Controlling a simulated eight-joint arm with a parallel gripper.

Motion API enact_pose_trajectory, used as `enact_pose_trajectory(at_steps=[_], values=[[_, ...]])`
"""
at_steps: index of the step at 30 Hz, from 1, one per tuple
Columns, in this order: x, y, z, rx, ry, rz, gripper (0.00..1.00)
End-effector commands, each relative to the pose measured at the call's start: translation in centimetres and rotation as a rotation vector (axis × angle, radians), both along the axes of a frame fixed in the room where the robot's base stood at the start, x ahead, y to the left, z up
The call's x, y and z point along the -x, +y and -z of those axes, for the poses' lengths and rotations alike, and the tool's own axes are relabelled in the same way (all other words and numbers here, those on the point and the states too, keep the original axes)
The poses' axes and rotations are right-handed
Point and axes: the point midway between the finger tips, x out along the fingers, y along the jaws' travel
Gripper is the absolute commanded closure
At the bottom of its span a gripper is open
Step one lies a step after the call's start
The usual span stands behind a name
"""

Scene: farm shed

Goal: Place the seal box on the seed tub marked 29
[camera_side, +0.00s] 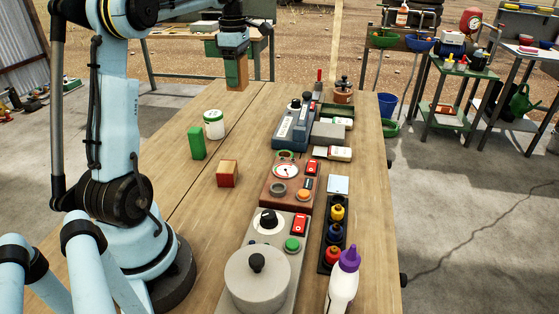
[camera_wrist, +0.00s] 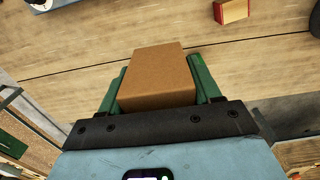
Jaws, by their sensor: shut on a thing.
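A plain brown box (camera_side: 241,72) is held in my gripper (camera_side: 235,68) above the far left part of the bench. In the wrist view, the brown box (camera_wrist: 157,76) sits between the two green fingers of my gripper (camera_wrist: 158,84), which are shut on its sides. No label shows on its visible faces. A white tub (camera_side: 214,128) with a green-edged lid stands on the bench, nearer than my gripper and to its left. Its marking is too small to read, so I cannot tell whether it says 29. The tub's top is bare.
A green block (camera_side: 197,143) stands left of the tub. A red and tan box (camera_side: 227,174) lies nearer; it also shows in the wrist view (camera_wrist: 231,10). Instruments, a grey pot (camera_side: 257,280) and a bottle (camera_side: 343,285) line the right side.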

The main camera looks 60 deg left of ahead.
Motion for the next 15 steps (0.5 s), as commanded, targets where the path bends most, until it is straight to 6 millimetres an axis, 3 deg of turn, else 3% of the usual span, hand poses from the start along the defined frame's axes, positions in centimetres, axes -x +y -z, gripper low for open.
enact_pose_trajectory(at_steps=[15], values=[[4.0, 9.0, 5.7, 0.0, 0.0, -0.004, 0.69]])
